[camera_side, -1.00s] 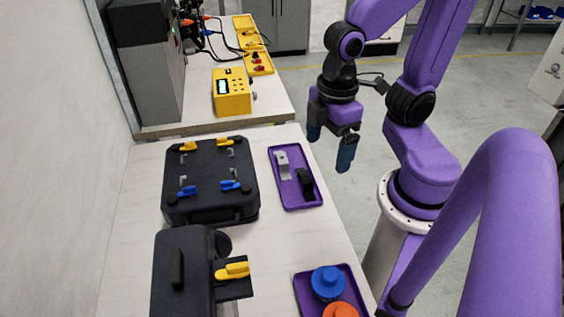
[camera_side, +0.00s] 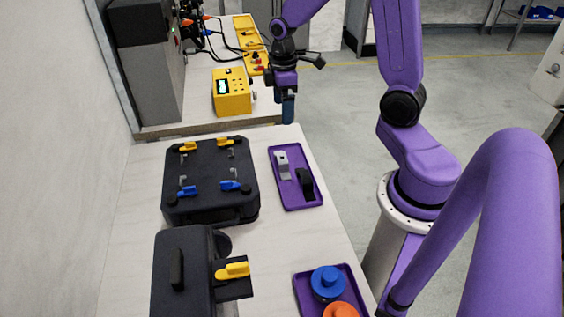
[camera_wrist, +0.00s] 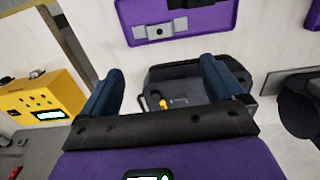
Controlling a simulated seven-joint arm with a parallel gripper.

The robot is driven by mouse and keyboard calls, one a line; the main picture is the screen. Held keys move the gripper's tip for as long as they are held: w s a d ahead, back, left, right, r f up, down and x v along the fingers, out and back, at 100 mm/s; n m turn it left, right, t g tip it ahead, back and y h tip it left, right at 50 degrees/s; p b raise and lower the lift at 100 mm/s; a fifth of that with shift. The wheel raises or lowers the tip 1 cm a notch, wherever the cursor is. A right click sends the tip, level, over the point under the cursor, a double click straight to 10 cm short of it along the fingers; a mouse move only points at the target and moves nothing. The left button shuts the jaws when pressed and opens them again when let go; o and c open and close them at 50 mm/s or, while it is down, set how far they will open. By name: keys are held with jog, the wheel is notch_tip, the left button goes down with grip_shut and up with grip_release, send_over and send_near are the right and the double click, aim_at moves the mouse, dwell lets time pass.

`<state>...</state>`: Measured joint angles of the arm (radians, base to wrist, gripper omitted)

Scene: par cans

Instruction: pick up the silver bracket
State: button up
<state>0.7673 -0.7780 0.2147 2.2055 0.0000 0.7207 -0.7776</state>
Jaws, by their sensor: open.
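The silver bracket (camera_side: 282,164) lies in the far left part of a purple tray (camera_side: 297,203) in the side view. A black part (camera_side: 305,182) lies beside it in the same tray. In the wrist view the silver bracket (camera_wrist: 154,31) is at the top, apart from my fingers. My gripper (camera_side: 288,108) is open and empty, above and beyond the tray in the side view, with its fingers pointing down. In the wrist view its two blue fingers stand wide apart with my gripper's gap (camera_wrist: 158,82) empty between them.
A black fixture (camera_side: 210,170) with yellow and blue clamps stands left of the tray. A yellow control box (camera_side: 232,92) is on the back bench, close to my gripper in the side view. Another purple tray (camera_side: 303,291) with blue and orange parts is at the front.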

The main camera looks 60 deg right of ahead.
send_over(282, 158)
jog(key=f, duration=1.1)
jog(key=shift+s+d+f, duration=0.1)
jog(key=shift+d+f, duration=0.05)
jog(key=shift+d, duration=0.05)
jog(key=shift+a+f, duration=0.15)
jog(key=shift+f, duration=2.95)
jog(key=shift+c, duration=0.3)
jog(key=c, duration=1.2)
jog(key=shift+o, duration=0.2)
notch_tip(282, 158, up, 10)
